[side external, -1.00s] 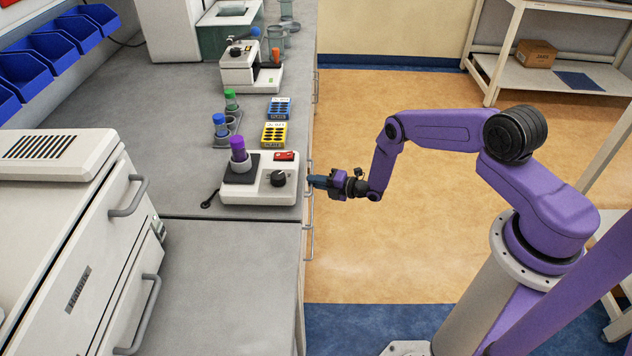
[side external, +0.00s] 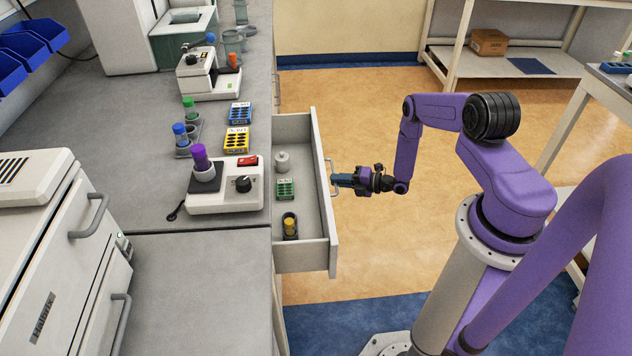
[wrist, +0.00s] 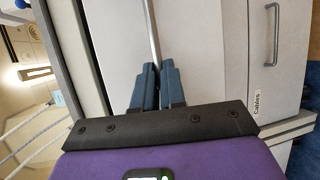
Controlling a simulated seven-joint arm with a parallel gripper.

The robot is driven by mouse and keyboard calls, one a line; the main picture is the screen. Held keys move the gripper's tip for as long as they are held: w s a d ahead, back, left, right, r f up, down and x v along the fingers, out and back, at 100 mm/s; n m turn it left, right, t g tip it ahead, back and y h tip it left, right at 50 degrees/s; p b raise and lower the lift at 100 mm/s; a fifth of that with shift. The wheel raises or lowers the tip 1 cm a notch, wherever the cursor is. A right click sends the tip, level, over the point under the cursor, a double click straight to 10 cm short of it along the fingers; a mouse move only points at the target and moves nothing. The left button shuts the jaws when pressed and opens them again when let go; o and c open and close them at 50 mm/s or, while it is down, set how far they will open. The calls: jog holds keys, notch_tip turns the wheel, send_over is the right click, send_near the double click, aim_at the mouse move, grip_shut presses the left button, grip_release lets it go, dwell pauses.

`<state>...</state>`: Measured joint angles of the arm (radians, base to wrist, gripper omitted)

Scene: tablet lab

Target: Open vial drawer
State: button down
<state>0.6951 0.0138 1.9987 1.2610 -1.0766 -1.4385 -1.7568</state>
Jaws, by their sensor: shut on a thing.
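The vial drawer (side external: 333,225) is pulled well out from under the bench in the side view. Inside it are a small grey-white piece (side external: 282,162), a green rack (side external: 286,189) and a dark holder with a yellow-capped vial (side external: 290,227). My gripper (side external: 334,180) is at the drawer's front, shut on its bar handle (side external: 332,198). In the wrist view my blue fingers (wrist: 154,88) close around the thin metal handle (wrist: 152,35). The drawer's inside is not seen in the wrist view.
On the bench are a vortex mixer (side external: 228,196) with a purple-capped tube, a yellow rack (side external: 236,140), a blue rack (side external: 239,113) and other capped tubes. A drawer labelled Cables (wrist: 257,105) shows in the wrist view. The floor before the bench is clear.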

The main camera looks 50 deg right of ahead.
jog(key=s+d, duration=0.5)
jog(key=shift+s+d, duration=0.25)
jog(key=shift+s, duration=0.05)
jog(key=c, duration=1.2)
grip_release()
jog(key=v, duration=1.7)
jog(key=shift+s, duration=0.2)
jog(key=shift+d, duration=0.1)
